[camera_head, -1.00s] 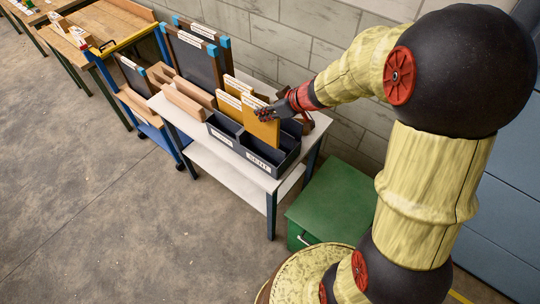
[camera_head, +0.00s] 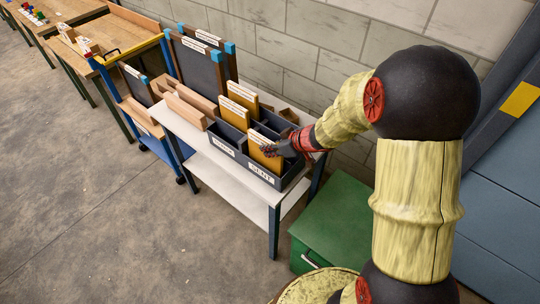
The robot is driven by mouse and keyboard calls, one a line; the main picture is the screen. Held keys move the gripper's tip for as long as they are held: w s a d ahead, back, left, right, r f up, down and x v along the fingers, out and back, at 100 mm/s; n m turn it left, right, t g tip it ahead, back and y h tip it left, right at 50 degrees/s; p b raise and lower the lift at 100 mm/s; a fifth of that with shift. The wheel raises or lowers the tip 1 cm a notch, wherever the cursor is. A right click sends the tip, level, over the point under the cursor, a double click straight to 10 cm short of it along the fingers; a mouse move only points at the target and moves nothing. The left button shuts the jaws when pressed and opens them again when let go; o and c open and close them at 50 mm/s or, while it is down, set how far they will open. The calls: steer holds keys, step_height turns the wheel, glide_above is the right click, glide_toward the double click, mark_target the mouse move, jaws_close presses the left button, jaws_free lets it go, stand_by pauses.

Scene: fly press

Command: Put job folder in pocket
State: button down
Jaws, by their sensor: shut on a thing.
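My gripper (camera_head: 274,149) is shut on a yellow job folder (camera_head: 258,154) at the right part of a dark grey divided tray (camera_head: 229,165). The folder stands roughly upright, with its lower part hidden behind the tray's front wall, in the pocket above a white label (camera_head: 261,169) that seems to read "SENT". My fingers cover part of the folder's right side. Whether its bottom edge touches the pocket floor is hidden. Two more yellow folders (camera_head: 232,113) stand upright in a rear pocket, with white strips along their top edges.
The tray stands on a white table (camera_head: 205,160) with a lower shelf. Wooden blocks (camera_head: 189,106) lie left of the tray, and dark boards (camera_head: 192,68) stand behind them. A green cabinet (camera_head: 335,210) stands right of the table. A block wall (camera_head: 300,60) rises behind. The floor in front is clear.

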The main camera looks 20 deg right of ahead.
step_height(320, 180, down, 3)
steer(key=shift+r+b, duration=0.1)
steer(key=shift+b, duration=0.4)
steer(key=c, duration=1.9)
jaws_free()
steer(key=shift+o, duration=0.4)
steer(key=shift+r, duration=0.1)
steer(key=s+d+r+m+t+h+p, duration=0.1)
steer(key=s+d+r+m+h+p, duration=0.2)
steer(key=r, duration=0.6)
steer(key=s+d+r+t+h, duration=0.1)
steer(key=s+d+r+h, duration=0.1)
steer(key=d+r, duration=0.45)
steer(key=s+d+r+m+t+h+p, duration=0.1)
steer(key=s+d+r+m+h+p, duration=0.15)
steer(key=r, duration=0.75)
steer(key=s+a+r+g+y, duration=0.1)
steer(key=s+a, duration=0.3)
steer(key=s, duration=0.3)
steer(key=s+a+r+m+g, duration=0.1)
steer(key=s+a+g, duration=0.1)
steer(key=s+a, duration=0.2)
steer(key=s+a+g+y, duration=0.1)
steer(key=s+a, duration=0.3)
steer(key=s, duration=0.7)
steer(key=shift+r+g+y, duration=0.35)
steer(key=shift+r+g, duration=0.05)
